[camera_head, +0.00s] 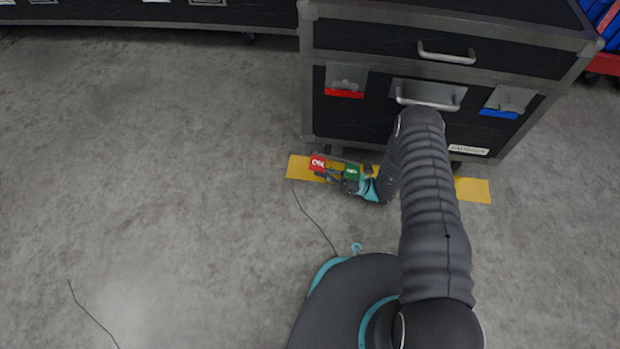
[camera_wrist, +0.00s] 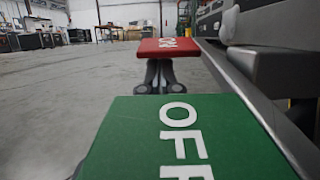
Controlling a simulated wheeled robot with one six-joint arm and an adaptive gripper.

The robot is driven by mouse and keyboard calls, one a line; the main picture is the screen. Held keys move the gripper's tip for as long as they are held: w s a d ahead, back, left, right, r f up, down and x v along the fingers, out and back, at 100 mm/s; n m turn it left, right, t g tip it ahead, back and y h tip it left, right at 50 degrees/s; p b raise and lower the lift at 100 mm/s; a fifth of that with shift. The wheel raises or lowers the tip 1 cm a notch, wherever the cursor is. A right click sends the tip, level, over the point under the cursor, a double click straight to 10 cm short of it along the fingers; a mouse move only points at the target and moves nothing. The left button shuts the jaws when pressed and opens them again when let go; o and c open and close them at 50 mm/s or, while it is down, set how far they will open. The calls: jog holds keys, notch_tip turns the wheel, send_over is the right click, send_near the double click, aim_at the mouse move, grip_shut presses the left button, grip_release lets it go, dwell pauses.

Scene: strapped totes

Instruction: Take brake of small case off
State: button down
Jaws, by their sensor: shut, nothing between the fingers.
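The small case (camera_head: 340,120) is black with metal edges and stands at the upper right in the head view. At its lower front left is the brake, with a red ON pedal (camera_head: 318,162) and a green OFF pedal (camera_head: 353,172). In the wrist view the green OFF pedal (camera_wrist: 195,140) is close and large, and the red ON pedal (camera_wrist: 168,47) is beyond it. My gripper (camera_wrist: 160,77) is shut and empty, low beside the brake. Its tips show past the green pedal and below the red one. I cannot tell whether it touches either pedal.
Yellow tape (camera_head: 474,190) lies on the floor along the case's front. The case has metal handles (camera_head: 446,57) and red and blue tags. Another long black case (camera_head: 150,12) stands at the back left.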

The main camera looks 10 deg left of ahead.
jog(key=shift+d+r, duration=0.1)
dwell(0.4)
jog(key=w+d, duration=0.1)
jog(key=d, duration=1.2)
jog(key=shift+f, duration=0.25)
jog(key=shift+w, duration=0.1)
